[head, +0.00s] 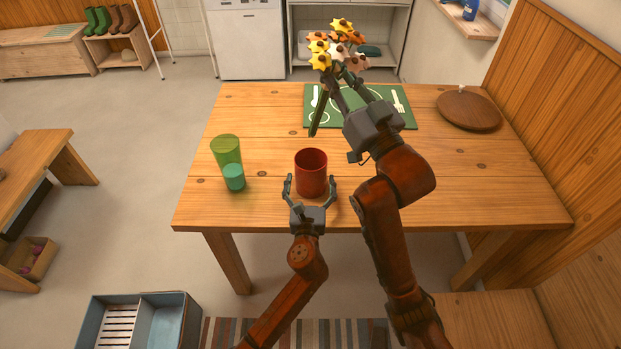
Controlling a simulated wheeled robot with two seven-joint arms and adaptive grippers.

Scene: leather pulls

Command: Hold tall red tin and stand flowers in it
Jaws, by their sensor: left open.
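The tall red tin (311,174) stands upright near the front edge of the wooden table, its open top facing up. My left gripper (310,190) is open at the tin's near side, one finger on each side of it; I cannot tell whether they touch it. My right gripper (346,86) holds the bunch of flowers (337,45) in the air over the table, beyond the tin. Yellow, orange and pale blooms are at the top; the green stems (318,116) slant down to the left. The fingers partly hide the stems.
A green glass (229,160) with a teal lower part stands left of the tin. A green placemat (390,108) with printed cutlery lies behind my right gripper. A round wooden board (469,110) lies at the back right. The table's right front is clear.

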